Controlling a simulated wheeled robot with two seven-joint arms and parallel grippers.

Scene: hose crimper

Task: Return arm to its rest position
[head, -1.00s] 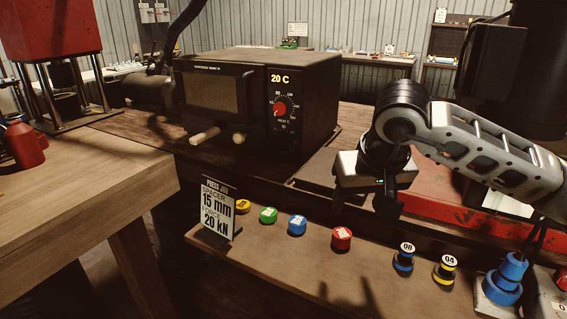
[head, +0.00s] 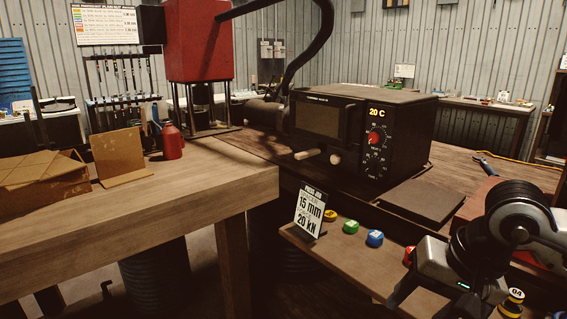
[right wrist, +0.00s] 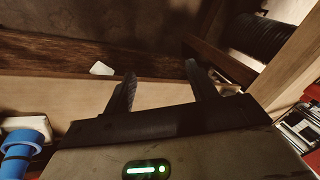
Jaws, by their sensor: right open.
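My right gripper (head: 402,288) is at the lower right of the head view, in front of the shelf with the coloured spacers. In the right wrist view its two dark fingers (right wrist: 161,84) stand apart with nothing between them. My right arm hides part of the shelf and some of the spacers. My left gripper is in neither view.
The shelf (head: 345,268) holds a sign (head: 311,212) reading 15 mm and 20 kN, and yellow, green (head: 351,227), blue (head: 374,238) and red spacers. An oven (head: 365,130) reads 20 C. A wooden table (head: 200,195) bears a cardboard box (head: 40,180) and red bottle (head: 171,142).

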